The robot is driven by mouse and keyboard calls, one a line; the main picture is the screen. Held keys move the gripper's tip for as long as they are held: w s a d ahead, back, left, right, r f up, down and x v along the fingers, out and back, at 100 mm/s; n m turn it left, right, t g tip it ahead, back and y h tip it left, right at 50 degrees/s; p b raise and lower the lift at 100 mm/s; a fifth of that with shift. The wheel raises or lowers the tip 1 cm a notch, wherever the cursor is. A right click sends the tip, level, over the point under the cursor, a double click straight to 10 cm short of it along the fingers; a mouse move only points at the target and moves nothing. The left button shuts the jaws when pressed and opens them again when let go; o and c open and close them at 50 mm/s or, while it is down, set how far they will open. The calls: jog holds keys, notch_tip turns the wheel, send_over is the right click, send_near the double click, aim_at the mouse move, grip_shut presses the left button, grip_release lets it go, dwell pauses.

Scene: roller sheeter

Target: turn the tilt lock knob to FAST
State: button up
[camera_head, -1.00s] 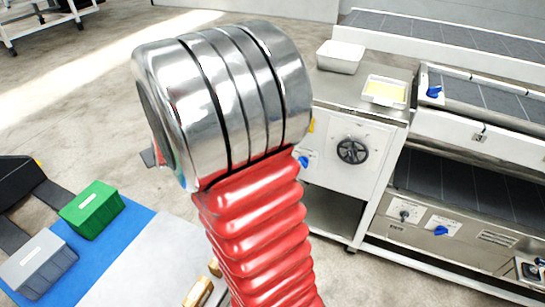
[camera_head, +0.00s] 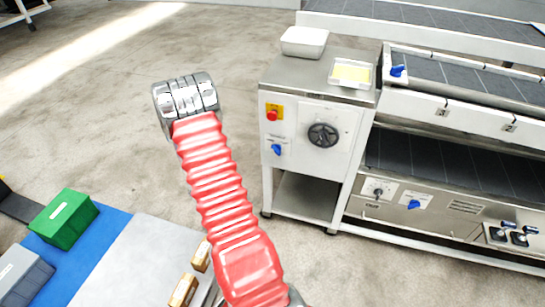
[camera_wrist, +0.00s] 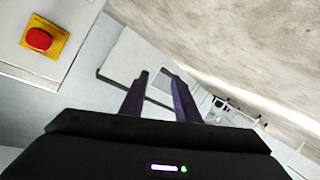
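Several blue knobs show in the head view, and their labels are too small to read, so I cannot tell which is the tilt lock knob. One blue knob (camera_head: 277,150) is on the white cabinet front, below the red button. Another blue knob (camera_head: 414,204) is on the lower panel at right, and a third blue knob (camera_head: 398,71) is at the upper conveyor's left end. My gripper (camera_wrist: 159,78) shows in the wrist view with its two dark fingers apart and nothing between them. In the head view it is hidden behind my silver arm joint.
The red button (camera_head: 272,115) on its yellow plate also shows in the wrist view (camera_wrist: 38,39). A black handwheel (camera_head: 323,135) is on the cabinet front. A white bin (camera_head: 304,41) and a tray (camera_head: 351,73) stand on top. Open floor lies left of the cabinet.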

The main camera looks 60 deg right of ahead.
aim_at(275, 152)
jog(key=s+d+f+g+h, duration=0.2)
jog(key=s+f, duration=0.4)
jog(key=s, duration=0.3)
jog(key=s+d+f+g+h, duration=0.2)
jog(key=s+d+f+h, duration=0.1)
jog(key=s+f, duration=0.4)
jog(key=s+d, duration=0.1)
jog(key=s, duration=0.1)
jog(key=shift+s+f+g, duration=0.25)
jog(key=shift+s+g, duration=0.05)
jog(key=d, duration=0.4)
jog(key=w+d, duration=0.1)
jog(key=d, duration=0.4)
jog(key=w+d, duration=0.1)
jog(key=d, duration=0.3)
jog(key=shift+w+d, duration=0.1)
jog(key=shift+d, duration=0.15)
